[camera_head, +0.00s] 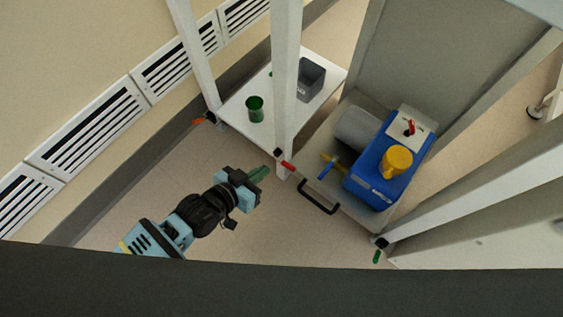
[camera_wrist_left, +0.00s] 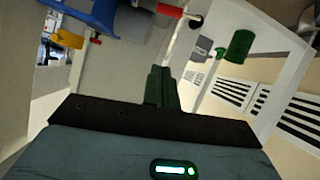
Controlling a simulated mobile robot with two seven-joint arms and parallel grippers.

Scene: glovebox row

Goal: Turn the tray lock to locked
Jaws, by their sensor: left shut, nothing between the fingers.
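The pictures do not settle which part is the tray lock. A short red lever (camera_head: 287,165) with a dark pivot sits at the left front corner of the shelf holding the blue machine. It also shows at the top of the left wrist view (camera_wrist_left: 170,10). A red switch (camera_head: 410,128) stands on the machine's white panel. My left gripper (camera_head: 263,172) is shut and empty, a little left of the red lever and seemingly apart from it. Its green fingers (camera_wrist_left: 160,88) point ahead in the left wrist view. My right gripper is out of view.
A black handle (camera_head: 318,197) sticks out from the shelf front. The blue machine (camera_head: 370,190) carries a yellow cup-shaped part. White posts (camera_head: 285,80) stand close to my left gripper. A green cup (camera_head: 255,108) and grey bin (camera_head: 311,78) are on the white shelf.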

